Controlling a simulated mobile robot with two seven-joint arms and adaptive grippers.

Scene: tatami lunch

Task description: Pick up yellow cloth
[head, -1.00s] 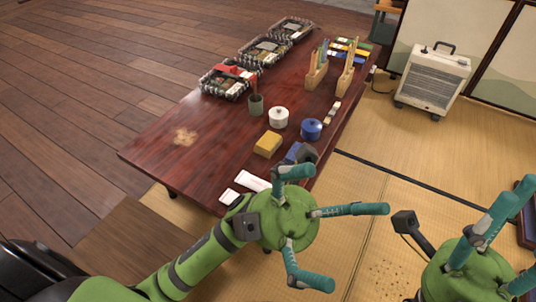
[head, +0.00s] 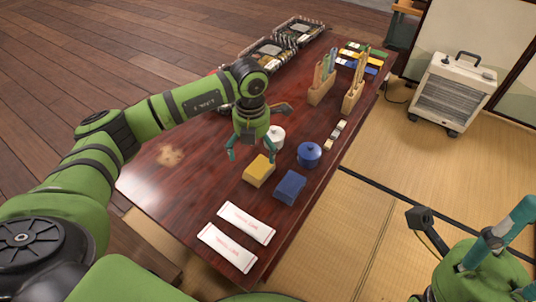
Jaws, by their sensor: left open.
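The yellow cloth (head: 258,171) is a small folded block on the dark red table, left of a folded blue cloth (head: 289,186). My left gripper (head: 250,152) is open, with its fingers pointing down just above and behind the yellow cloth. No cloth is between its fingers; whether a fingertip touches the yellow cloth I cannot tell. My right gripper (head: 497,250) is at the lower right, away from the table, partly cut off by the frame edge.
A white lidded pot (head: 276,137) stands close behind the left gripper, and a blue lidded pot (head: 309,154) is to the right. Two white packets (head: 247,222) lie at the near end of the table (head: 150,190). Wooden holders (head: 322,85) and boxes stand farther back.

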